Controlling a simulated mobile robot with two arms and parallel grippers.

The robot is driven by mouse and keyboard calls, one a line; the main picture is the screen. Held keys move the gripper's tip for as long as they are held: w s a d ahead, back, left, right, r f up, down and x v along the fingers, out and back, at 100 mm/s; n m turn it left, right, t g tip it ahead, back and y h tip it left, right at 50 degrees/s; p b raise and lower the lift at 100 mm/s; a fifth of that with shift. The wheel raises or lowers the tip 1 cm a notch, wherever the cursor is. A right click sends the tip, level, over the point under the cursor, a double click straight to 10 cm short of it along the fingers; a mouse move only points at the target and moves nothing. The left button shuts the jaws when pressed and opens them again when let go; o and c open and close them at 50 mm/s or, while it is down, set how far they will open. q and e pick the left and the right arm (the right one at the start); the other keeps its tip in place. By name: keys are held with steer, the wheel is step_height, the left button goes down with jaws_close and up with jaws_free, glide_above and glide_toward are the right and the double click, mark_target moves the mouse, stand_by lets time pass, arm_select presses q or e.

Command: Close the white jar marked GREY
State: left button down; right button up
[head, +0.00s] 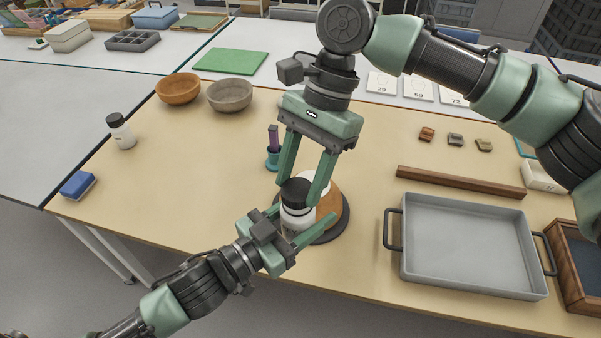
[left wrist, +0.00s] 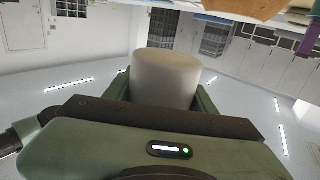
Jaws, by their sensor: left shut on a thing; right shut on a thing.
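A white jar (head: 296,216) stands upright at the near middle of the table, at a dark round stand. Its label cannot be read from here. My left gripper (head: 303,213) is shut on the jar's body from the front left; in the left wrist view the pale jar body (left wrist: 166,78) fills the space between the fingers. A black lid (head: 296,190) sits at the jar's mouth, and my right gripper (head: 298,196) reaches down from above, shut on it. Whether the lid is seated or only resting cannot be told.
The dark round stand (head: 341,222) carries an orange-brown and white piece (head: 328,199), partly hidden. Another white jar with a black lid (head: 122,134) stands at the left. A grey tray (head: 466,246) and a wooden bar (head: 459,181) lie right. Two bowls (head: 178,88) stand back left.

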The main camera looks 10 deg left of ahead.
steer(key=shift+f, duration=0.55)
stand_by(0.4)
steer(key=m, duration=0.2)
steer(key=m+t+y, duration=0.1)
steer(key=m, duration=0.2)
steer(key=shift+s+d+t+y, duration=0.1)
steer(key=shift+d+t+y, duration=0.1)
steer(key=shift+t+y, duration=0.1)
steer(key=m+t, duration=0.1)
steer(key=m, duration=0.2)
steer(key=shift+s+d+y, duration=0.1)
steer(key=shift+y, duration=0.2)
steer(key=shift+m+t, duration=0.4)
steer(key=shift+m, duration=0.5)
steer(key=o, duration=1.3)
